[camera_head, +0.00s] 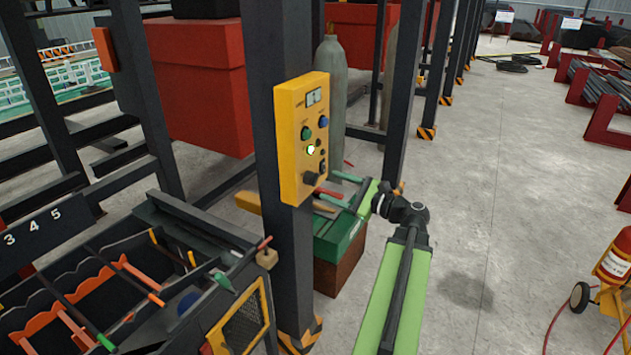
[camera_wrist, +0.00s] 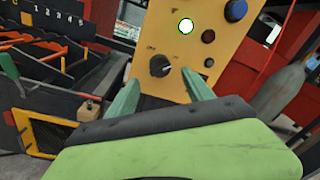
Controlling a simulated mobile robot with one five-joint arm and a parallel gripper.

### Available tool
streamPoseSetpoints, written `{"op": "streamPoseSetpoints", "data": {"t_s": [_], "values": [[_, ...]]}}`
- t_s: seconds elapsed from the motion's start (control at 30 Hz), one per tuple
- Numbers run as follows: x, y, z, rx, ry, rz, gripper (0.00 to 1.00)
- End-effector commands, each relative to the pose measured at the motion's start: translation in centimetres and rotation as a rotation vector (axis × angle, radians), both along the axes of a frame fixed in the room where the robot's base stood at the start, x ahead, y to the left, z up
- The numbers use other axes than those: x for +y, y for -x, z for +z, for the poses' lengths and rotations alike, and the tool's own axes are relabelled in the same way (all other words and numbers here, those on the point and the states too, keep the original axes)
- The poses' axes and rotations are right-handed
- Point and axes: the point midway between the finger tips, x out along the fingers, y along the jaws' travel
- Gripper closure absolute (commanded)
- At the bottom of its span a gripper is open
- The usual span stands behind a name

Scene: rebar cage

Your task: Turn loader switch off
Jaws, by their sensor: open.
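The yellow control panel (camera_head: 290,135) is fixed to a dark steel post. A black rotary knob (camera_head: 312,178) sits low on its face, which I take to be the loader switch. In the wrist view the knob (camera_wrist: 160,66) shows a pale pointer mark toward the lower right; small labels flank it, too small to read surely. A lit white-green lamp (camera_wrist: 186,27) is above it. My gripper (camera_head: 333,188) is in front of the lower panel. In the wrist view its two green fingers (camera_wrist: 158,92) are apart, one on each side of the knob; contact is not visible.
A green toolbox (camera_head: 335,243) stands below the panel behind my arm. A black bin (camera_head: 75,262) with tools is at left. A grey gas cylinder (camera_head: 330,85) stands behind the post. Grey floor (camera_head: 490,170) is open at right, with a red extinguisher (camera_head: 612,262).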

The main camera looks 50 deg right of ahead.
Motion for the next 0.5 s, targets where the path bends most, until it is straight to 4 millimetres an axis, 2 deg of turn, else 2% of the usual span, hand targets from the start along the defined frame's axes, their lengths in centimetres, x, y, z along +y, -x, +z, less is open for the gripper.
{"op": "streamPoseSetpoints", "data": {"t_s": [0.03, 0.2, 0.33, 0.5], "values": [[0.3, -1.4, 0.0, 0.000, 0.000, 0.005, 0.40], [0.9, -4.7, 0.0, 0.000, 0.000, 0.005, 0.40], [1.1, -6.1, 0.0, 0.000, 0.000, 0.004, 0.40], [1.2, -6.6, 0.0, 0.000, 0.000, 0.002, 0.40]]}}
